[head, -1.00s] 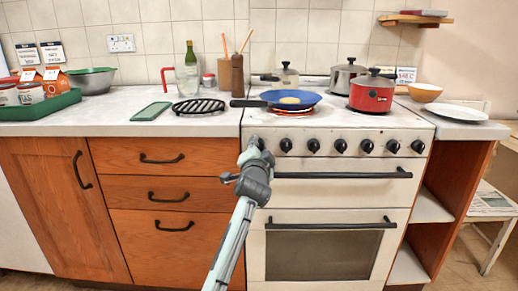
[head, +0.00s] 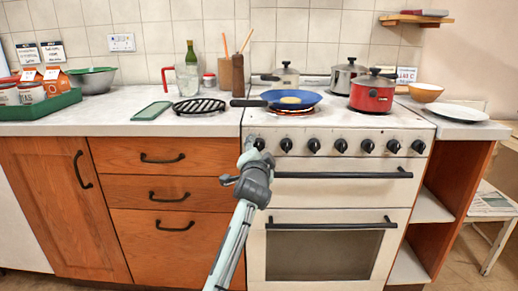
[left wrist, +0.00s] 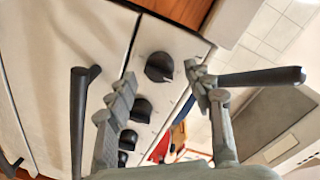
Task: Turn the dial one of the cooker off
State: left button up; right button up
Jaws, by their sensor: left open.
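The white cooker (head: 345,150) has a row of several black dials along its front panel. The leftmost dial (head: 259,143) is partly hidden by my left gripper (head: 248,154), which is right in front of it. In the left wrist view, this dial (left wrist: 159,67) is the one nearest the wooden cabinet edge. It shows between the spread, open fingers of my left gripper (left wrist: 160,78), a little beyond the tips. I cannot tell whether a finger touches it. My right gripper is not in view.
A blue frying pan (head: 291,98) sits on a glowing burner, its dark handle reaching left over the worktop. A red pot (head: 372,94) stands on the hob at right. The oven handle (head: 343,173) juts out below the dials. A black rack (head: 199,106) lies on the worktop.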

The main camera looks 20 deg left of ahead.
pick_arm(q)
jog(key=v, duration=0.6)
jog(key=shift+s, duration=0.25)
jog(key=shift+f, duration=0.1)
jog(key=s+a+f+n+g+h, duration=0.1)
jog(key=s+a+f+n+g, duration=0.15)
jog(key=s+f, duration=0.7)
jog(key=s+a+f+n+g, duration=0.1)
jog(key=s+f+g, duration=0.4)
jog(key=f, duration=0.8)
jog(key=s+a+f+n+g+h, duration=0.1)
jog(key=s+a+f+g, duration=0.1)
jog(key=s+f, duration=0.85)
jog(key=s+f+n+g, duration=0.1)
jog(key=s+f+g, duration=0.1)
jog(key=s+f, duration=0.2)
jog(key=s+f+n+g, duration=0.1)
jog(key=s+f, duration=0.4)
jog(key=s, duration=0.5)
jog(key=shift+a+f+g+h, duration=0.2)
jog(key=shift+a+g+h, duration=0.15)
jog(key=shift+g, duration=0.2)
jog(key=shift+w, duration=0.1)
